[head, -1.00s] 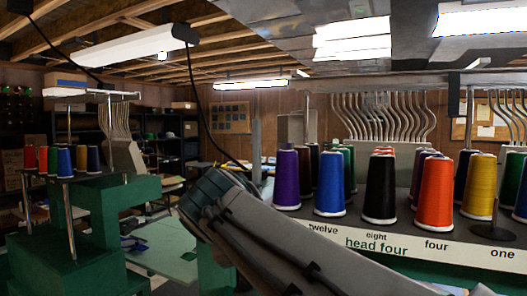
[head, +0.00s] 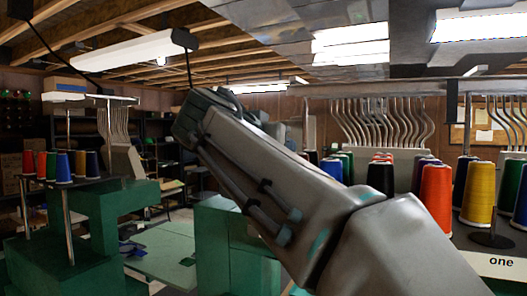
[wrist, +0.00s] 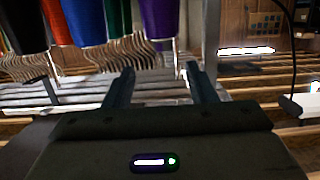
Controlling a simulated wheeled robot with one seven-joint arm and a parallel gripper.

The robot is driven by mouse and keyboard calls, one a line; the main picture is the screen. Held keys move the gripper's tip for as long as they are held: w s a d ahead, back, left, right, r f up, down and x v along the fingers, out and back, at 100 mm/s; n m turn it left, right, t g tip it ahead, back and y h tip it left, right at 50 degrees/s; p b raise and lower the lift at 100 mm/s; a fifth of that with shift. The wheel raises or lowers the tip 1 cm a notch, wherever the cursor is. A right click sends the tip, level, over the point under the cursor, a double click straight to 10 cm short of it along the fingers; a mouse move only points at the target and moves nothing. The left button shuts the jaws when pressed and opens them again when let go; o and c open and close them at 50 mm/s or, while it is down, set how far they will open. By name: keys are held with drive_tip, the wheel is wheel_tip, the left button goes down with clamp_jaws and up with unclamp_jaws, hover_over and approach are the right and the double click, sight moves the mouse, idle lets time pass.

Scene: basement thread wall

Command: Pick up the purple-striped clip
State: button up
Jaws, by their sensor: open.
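I cannot make out a purple-striped clip in either view. My gripper (wrist: 160,76) shows in the wrist view with its two dark fingers apart and nothing between them. The wrist picture appears upside down, with thread spools at the top and ceiling beams at the bottom. A purple spool (wrist: 160,18) shows just beyond the fingers. In the head view my arm crosses the middle, and my fingers cannot be seen there.
A spool rack on the right holds an orange spool (head: 436,198), a yellow spool (head: 479,192) and a black spool (head: 380,179). Curved metal tubes (head: 382,122) rise behind. A green machine (head: 105,215) with more spools stands at left. A pale green table (head: 170,252) lies between.

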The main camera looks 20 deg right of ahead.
drive_tip(key=shift+f+p+x, duration=0.1)
drive_tip(key=shift+p+x, duration=0.45)
drive_tip(key=shift+x, duration=0.95)
drive_tip(key=shift+f+p+x, duration=0.15)
drive_tip(key=shift+p+x, duration=0.35)
drive_tip(key=shift+x, duration=1)
drive_tip(key=shift+w+a, duration=0.1)
drive_tip(key=shift+a, duration=0.1)
drive_tip(key=c, duration=1.1)
